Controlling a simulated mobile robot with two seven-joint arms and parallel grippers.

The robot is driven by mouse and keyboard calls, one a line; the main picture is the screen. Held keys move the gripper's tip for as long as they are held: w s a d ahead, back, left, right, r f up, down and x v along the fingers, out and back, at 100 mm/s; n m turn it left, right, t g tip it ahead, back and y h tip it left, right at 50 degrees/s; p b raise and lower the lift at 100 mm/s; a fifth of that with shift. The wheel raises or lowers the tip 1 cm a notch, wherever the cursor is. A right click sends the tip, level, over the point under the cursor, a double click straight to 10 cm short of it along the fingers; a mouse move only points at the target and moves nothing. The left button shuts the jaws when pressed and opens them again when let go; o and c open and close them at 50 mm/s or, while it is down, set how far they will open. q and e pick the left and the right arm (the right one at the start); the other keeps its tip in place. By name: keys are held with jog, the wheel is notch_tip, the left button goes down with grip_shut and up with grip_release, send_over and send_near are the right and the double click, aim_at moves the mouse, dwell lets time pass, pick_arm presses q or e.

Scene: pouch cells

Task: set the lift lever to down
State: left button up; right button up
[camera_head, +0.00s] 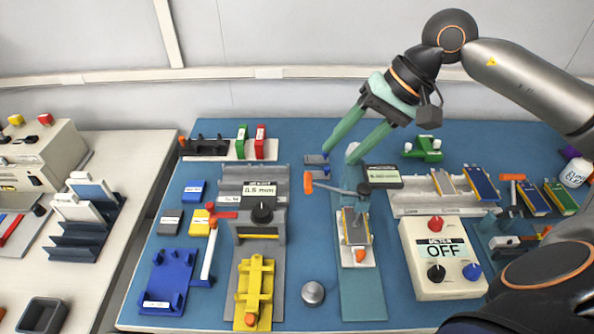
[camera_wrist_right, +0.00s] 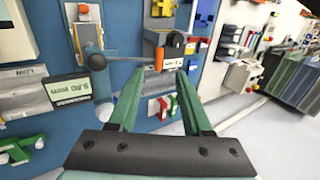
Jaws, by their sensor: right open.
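A lever with a grey bar and an orange knob (camera_head: 308,182) reaches left from a dark pivot (camera_head: 364,189) on a teal stand; I take it as the lift lever. No label on it is readable. My right gripper (camera_head: 337,158) is open and empty, pointing down just behind and above the bar. In the right wrist view the orange knob (camera_wrist_right: 159,59) shows between and beyond the open fingertips (camera_wrist_right: 160,74), with no clear contact. The dark pivot (camera_wrist_right: 97,62) lies to the left there. My left gripper is not in view.
A grey fixture with a black dial (camera_head: 262,213) stands left of the lever. A white control box reading OFF (camera_head: 437,277) stands to the right. A holder with a flat cell (camera_head: 355,228) sits in front of the stand. A round metal knob (camera_head: 313,294) lies near the front.

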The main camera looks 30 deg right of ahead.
aim_at(311, 186)
jog(key=p+x, duration=0.2)
jog(key=x, duration=1)
jog(key=shift+a, duration=0.1)
jog(key=shift+s, duration=0.1)
grip_shut()
dwell(0.9)
